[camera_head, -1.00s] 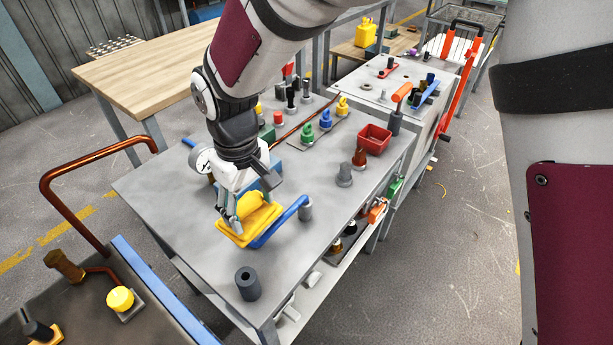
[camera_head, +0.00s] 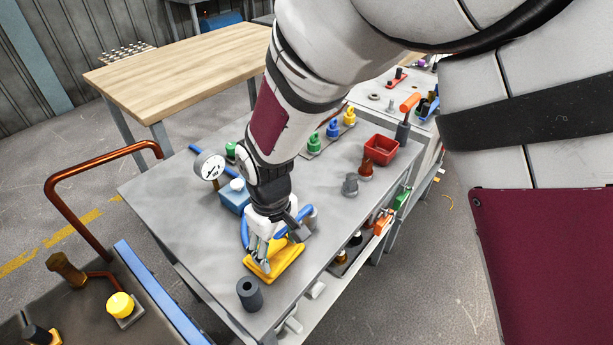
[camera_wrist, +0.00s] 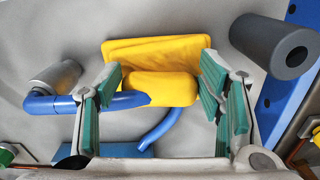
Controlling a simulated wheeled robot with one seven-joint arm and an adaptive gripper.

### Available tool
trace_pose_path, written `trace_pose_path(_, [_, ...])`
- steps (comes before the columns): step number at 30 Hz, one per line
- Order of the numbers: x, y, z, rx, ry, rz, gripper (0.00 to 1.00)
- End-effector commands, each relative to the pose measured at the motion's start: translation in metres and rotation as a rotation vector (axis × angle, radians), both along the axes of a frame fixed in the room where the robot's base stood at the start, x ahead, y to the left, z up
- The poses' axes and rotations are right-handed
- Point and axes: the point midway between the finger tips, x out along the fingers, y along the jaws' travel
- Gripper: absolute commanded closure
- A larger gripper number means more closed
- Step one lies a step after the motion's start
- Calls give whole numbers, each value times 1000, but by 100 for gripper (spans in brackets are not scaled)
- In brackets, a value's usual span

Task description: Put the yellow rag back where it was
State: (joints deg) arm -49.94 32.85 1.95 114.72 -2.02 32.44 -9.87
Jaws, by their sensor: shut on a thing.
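The yellow rag (camera_head: 287,259) is a folded cloth over the grey workbench top (camera_head: 190,240), near its front edge. My gripper (camera_head: 262,265) points down and is shut on a raised fold of it. In the wrist view the rag (camera_wrist: 150,50) spreads out beyond the green-padded fingers (camera_wrist: 167,95), with its fold between them. I cannot tell whether the rag touches the bench or hangs just above it.
A dark hollow cylinder (camera_head: 249,294) stands close to the rag. A blue box (camera_head: 234,196) and a pressure gauge (camera_head: 208,167) are behind my gripper. A red bin (camera_head: 381,149) and small fittings (camera_head: 350,184) are at the right. The bench's left part is clear.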

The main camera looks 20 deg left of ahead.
Motion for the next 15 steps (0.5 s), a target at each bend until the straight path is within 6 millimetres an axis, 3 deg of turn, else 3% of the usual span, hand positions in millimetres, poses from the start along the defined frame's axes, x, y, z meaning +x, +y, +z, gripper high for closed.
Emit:
trace_pose_path(10, [0, 1, -3, 2, -1, 0, 69])
trace_pose_path(11, [0, 0, -3, 2, -1, 0, 34])
trace_pose_path(13, [0, 1, -2, 2, -1, 0, 18])
trace_pose_path(15, [0, 1, -2, 2, -1, 0, 18])
